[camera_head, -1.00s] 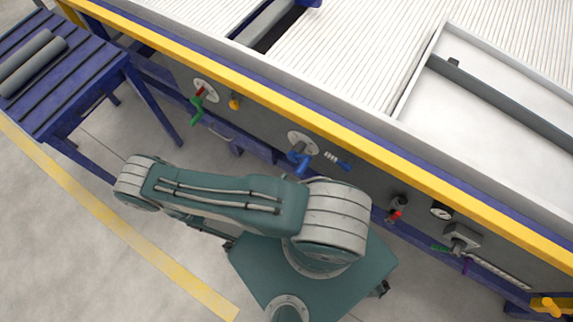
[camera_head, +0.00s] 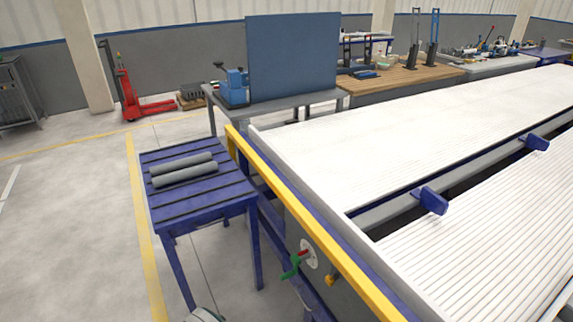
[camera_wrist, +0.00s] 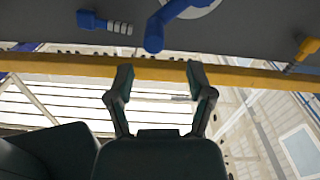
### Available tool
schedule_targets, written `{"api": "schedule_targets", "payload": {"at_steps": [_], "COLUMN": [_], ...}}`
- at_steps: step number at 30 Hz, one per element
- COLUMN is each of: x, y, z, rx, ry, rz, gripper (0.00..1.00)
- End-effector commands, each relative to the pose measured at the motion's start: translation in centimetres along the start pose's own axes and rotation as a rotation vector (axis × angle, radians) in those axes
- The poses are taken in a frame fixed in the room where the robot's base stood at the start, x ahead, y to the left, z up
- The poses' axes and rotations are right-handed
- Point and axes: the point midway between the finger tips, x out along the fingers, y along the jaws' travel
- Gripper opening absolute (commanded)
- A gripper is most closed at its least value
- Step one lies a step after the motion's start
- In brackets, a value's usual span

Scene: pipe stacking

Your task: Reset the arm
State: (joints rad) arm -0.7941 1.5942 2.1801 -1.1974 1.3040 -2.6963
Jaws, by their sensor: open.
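My gripper (camera_wrist: 160,92) shows in the wrist view with its two dark green fingers spread apart. It is open, and nothing sits between the fingers. Beyond it are the yellow rail (camera_wrist: 70,66) and grey side panel (camera_wrist: 235,28) of the large machine. A blue lever (camera_wrist: 156,32) on that panel is close above the fingertips in the picture. In the head view the gripper is not visible. Two grey pipes (camera_head: 183,169) lie side by side on the blue slatted table (camera_head: 206,204) at the left.
The large machine with its white ribbed bed (camera_head: 490,255) and yellow rail (camera_head: 300,220) fills the right. A red-and-green valve (camera_head: 296,262) juts from its side. A workbench with a blue board (camera_head: 293,58) stands behind. Floor left of the table is clear.

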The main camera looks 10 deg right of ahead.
Motion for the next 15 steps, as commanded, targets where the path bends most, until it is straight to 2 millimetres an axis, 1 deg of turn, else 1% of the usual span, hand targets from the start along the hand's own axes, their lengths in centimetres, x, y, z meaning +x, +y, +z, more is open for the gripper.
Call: {"api": "schedule_targets", "payload": {"at_steps": [5,15], "x": [-1.0,-2.3], "y": [-1.6,-4.3], "z": [-2.3,-8.0], "rx": [0.244,0.84], "ry": [-0.042,-0.084], "rz": [0.1,0.373], "gripper": [0.68,0.68]}}
